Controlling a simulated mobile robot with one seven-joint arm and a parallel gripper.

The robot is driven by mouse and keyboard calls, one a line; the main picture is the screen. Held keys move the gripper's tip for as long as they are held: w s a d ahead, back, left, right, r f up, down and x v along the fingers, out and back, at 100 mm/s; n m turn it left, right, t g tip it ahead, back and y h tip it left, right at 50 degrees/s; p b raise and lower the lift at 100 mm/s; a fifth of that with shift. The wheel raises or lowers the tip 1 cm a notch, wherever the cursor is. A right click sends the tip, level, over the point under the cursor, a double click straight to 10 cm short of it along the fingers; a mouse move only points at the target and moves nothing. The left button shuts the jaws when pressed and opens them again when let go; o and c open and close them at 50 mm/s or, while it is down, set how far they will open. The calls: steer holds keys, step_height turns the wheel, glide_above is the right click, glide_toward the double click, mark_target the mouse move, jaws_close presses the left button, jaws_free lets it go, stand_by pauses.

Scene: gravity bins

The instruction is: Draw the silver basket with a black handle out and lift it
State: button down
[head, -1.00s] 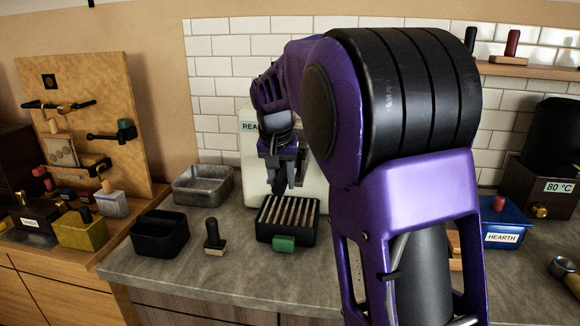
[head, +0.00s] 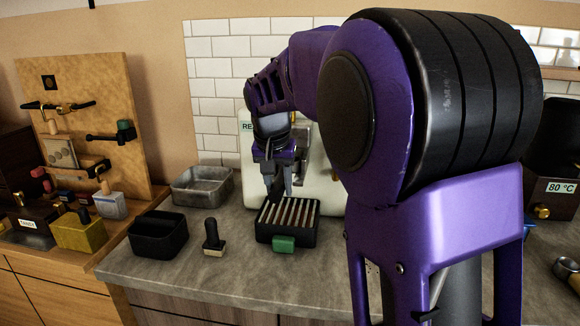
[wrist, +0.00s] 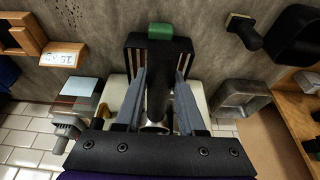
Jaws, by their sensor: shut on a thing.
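My gripper (wrist: 158,78) is shut on the black handle (wrist: 157,95) of the silver basket, with a finger on either side. A small part of the silver basket (wrist: 155,127) shows in the wrist view behind the handle, close to my gripper's body; the rest is hidden. In the head view my gripper (head: 280,176) points down in front of the white machine (head: 318,185), above the back of the black slatted tray. I cannot tell whether the basket is clear of the machine.
The black slatted tray (head: 262,232) with a green grip (head: 284,244) lies below my gripper. To its left are a black-handled tamper (head: 212,238), a black bin (head: 157,252) and a grey metal pan (head: 178,200). Counter between the tamper and slatted tray is clear.

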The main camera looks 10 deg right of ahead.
mark_target(275, 190)
steer(key=shift+s+a, duration=0.15)
steer(key=shift+s, duration=0.2)
stand_by(0.4)
steer(key=shift+s+a+b, duration=0.3)
steer(key=shift+s+b, duration=0.05)
steer(key=shift+s, duration=0.4)
steer(key=shift+s+a+b, duration=0.3)
steer(key=shift+s+b, duration=0.05)
steer(key=shift+s, duration=0.4)
steer(key=shift+r, duration=0.1)
steer(key=shift+w+d, duration=0.1)
steer(key=shift+w, duration=0.2)
steer(key=shift+c, duration=2.1)
jaws_free()
